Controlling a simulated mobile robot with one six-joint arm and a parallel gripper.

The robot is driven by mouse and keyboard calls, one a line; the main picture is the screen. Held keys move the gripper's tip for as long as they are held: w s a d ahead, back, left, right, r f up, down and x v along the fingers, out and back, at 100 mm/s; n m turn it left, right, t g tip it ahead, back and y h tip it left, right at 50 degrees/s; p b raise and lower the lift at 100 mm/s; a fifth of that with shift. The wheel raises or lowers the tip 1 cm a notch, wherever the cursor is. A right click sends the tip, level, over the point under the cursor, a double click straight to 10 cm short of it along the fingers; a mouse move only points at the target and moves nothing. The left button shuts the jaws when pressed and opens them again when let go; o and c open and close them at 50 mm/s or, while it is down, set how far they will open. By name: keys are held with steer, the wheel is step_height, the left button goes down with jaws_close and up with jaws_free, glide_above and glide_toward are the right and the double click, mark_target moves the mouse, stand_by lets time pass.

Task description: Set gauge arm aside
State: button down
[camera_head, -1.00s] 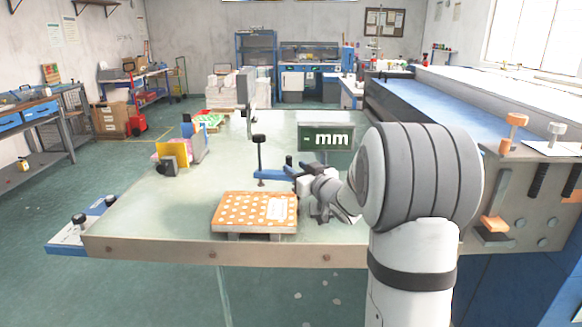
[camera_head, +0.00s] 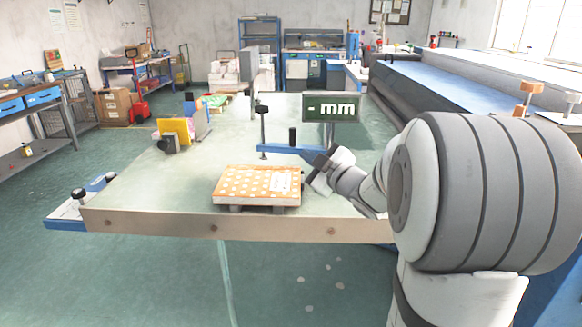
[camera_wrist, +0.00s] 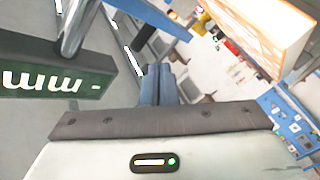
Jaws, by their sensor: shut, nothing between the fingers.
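The gauge arm (camera_head: 288,149) is a blue bar on the pale table, with a black-knobbed upright post at its left end and a short black post near its middle. Its right end passes close to or behind my gripper (camera_head: 326,170); I cannot tell whether they touch. My gripper is shut and empty, with its fingers together in the wrist view (camera_wrist: 158,84). A blue bar at the top of the wrist view may be the gauge arm. The dark green "- mm" sign (camera_head: 331,108) stands behind the gripper and appears inverted in the wrist view (camera_wrist: 55,75).
An orange, white-dotted book block (camera_head: 258,184) lies on a low support just left of my gripper. A yellow block (camera_head: 174,130) and a grey upright plate stand at the table's left. The table (camera_head: 150,200) is bare at front left. A large machine with a blue bed fills the right.

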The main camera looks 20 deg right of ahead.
steer(key=s+a+f+n+b, duration=0.1)
steer(key=s+f+n+b, duration=0.2)
steer(key=n, duration=0.7)
glide_toward(280, 150)
steer(key=a, duration=0.1)
steer(key=w+a, duration=0.1)
steer(key=a+b, duration=0.1)
steer(key=shift+w+a+y, duration=0.1)
steer(key=shift+w+y, duration=0.2)
steer(key=w, duration=0.1)
steer(key=w+d, duration=0.1)
steer(key=w, duration=0.2)
steer(key=shift+d, duration=0.3)
steer(key=shift+d, duration=0.1)
